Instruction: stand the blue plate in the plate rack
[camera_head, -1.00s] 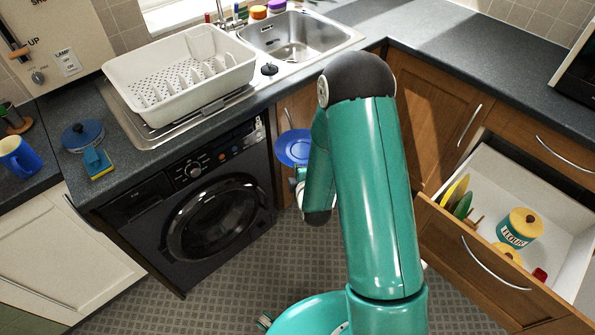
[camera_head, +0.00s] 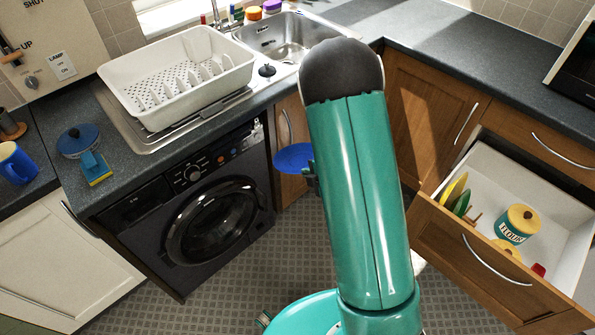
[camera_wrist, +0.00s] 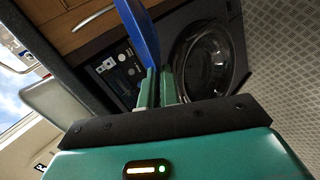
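The blue plate (camera_head: 293,157) is in the air in front of the cabinet beside the washing machine, in the head view. In the wrist view it shows nearly edge-on as a blue strip (camera_wrist: 139,32). My gripper (camera_wrist: 157,82) is shut on its edge, with one finger on each side. In the head view my arm hides most of the gripper. In the open drawer, a yellow plate (camera_head: 454,187) and a green plate (camera_head: 462,203) stand tilted by wooden pegs (camera_head: 476,217), which look like a rack. A white dish rack (camera_head: 181,80) with upright prongs stands empty on the drainer.
The open drawer (camera_head: 558,190) also holds a flour tin (camera_head: 519,224). A blue-lidded pan (camera_head: 80,140), a sponge (camera_head: 99,177) and a blue mug (camera_head: 17,163) are on the left counter. The washing machine (camera_head: 205,205) is below the drainer. The right counter is mostly clear.

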